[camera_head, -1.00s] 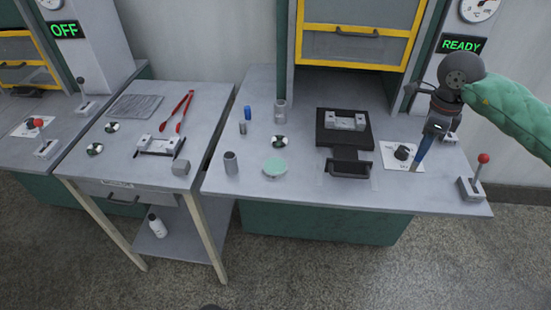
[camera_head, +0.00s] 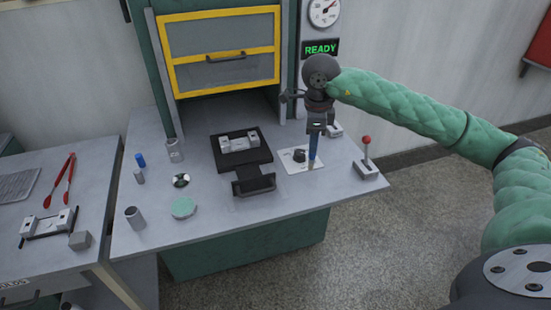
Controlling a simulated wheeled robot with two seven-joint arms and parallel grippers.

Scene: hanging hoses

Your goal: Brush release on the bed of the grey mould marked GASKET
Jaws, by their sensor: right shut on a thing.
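My right gripper (camera_head: 315,132) points down over the right part of the press table. A grey mould block (camera_head: 239,142) sits on a black plate (camera_head: 228,163) in front of the press. A second grey block on a dark frame (camera_head: 48,225) lies on the left table. No GASKET marking is readable on either. My left gripper is not in view.
A black dial (camera_head: 300,155) and a red-knobbed lever (camera_head: 366,155) are near the gripper. A pale green disc (camera_head: 184,207), grey cylinders (camera_head: 135,217) and a small blue cylinder (camera_head: 141,160) stand left. Red tongs (camera_head: 61,180) lie on the left table. The sign (camera_head: 320,49) reads READY.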

